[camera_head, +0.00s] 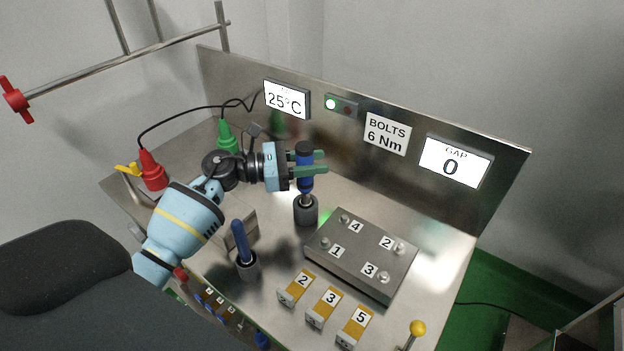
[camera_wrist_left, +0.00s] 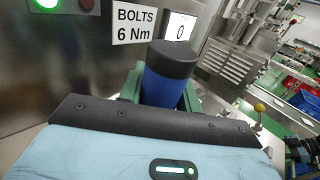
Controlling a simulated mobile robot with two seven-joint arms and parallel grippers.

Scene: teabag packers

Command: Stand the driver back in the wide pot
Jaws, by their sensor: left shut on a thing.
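My left gripper (camera_head: 318,168) is shut on the blue handle of the driver (camera_head: 305,181), which has a black top. I hold the driver about upright over the dark wide pot (camera_head: 306,214). Its metal lower end meets the pot's mouth in the head view; I cannot tell how far it is inside. In the left wrist view the driver's handle (camera_wrist_left: 164,89) stands between the green fingers (camera_wrist_left: 160,88). The pot is hidden there.
A second blue-handled tool (camera_head: 241,243) leans in a narrower pot (camera_head: 249,269) nearer me. A numbered bolt plate (camera_head: 345,272) lies to the right, with several numbered orange-and-white blocks (camera_head: 323,307) before it. Red (camera_head: 152,171) and green (camera_head: 229,137) clamps stand left. A metal panel (camera_head: 240,85) closes the back.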

